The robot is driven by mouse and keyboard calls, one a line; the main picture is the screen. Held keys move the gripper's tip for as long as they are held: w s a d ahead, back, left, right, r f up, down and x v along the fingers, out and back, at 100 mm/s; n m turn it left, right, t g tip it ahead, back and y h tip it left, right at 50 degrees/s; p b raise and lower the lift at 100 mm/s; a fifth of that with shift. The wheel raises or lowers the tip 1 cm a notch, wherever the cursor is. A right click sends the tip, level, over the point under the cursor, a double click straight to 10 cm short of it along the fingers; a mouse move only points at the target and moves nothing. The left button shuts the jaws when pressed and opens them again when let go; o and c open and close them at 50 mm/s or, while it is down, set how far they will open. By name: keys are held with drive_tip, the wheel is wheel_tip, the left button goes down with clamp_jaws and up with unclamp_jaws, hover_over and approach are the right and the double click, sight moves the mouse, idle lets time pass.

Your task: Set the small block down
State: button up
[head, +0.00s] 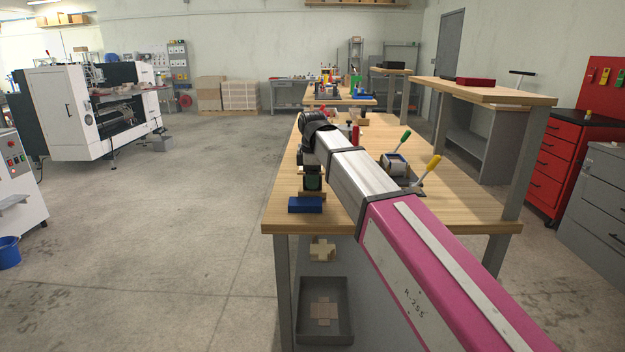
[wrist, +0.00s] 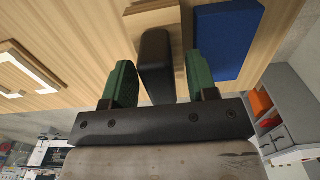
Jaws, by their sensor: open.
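My gripper (head: 312,182) is low over the near left end of the wooden table. In the wrist view its two green fingers (wrist: 158,70) stand apart, one on each side of a small black block (wrist: 156,62). A gap shows between the block and the right finger; I cannot tell whether the left finger touches it. The black block is by a light wooden piece (wrist: 152,19), and its exact support is hidden. A blue block (head: 305,205) lies on the table near the front edge; it also shows right of the fingers in the wrist view (wrist: 228,42).
The wooden table (head: 283,213) has a device with green and yellow handles (head: 396,164) right of my arm. A raised wooden shelf (head: 480,92) stands at the right. A grey tray (head: 343,318) is below the table.

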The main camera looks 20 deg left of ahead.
wheel_tip(320, 180, up, 12)
drive_tip(key=shift+r, duration=0.15)
idle(0.4)
drive_tip(key=shift+c, duration=0.2)
idle(1.3)
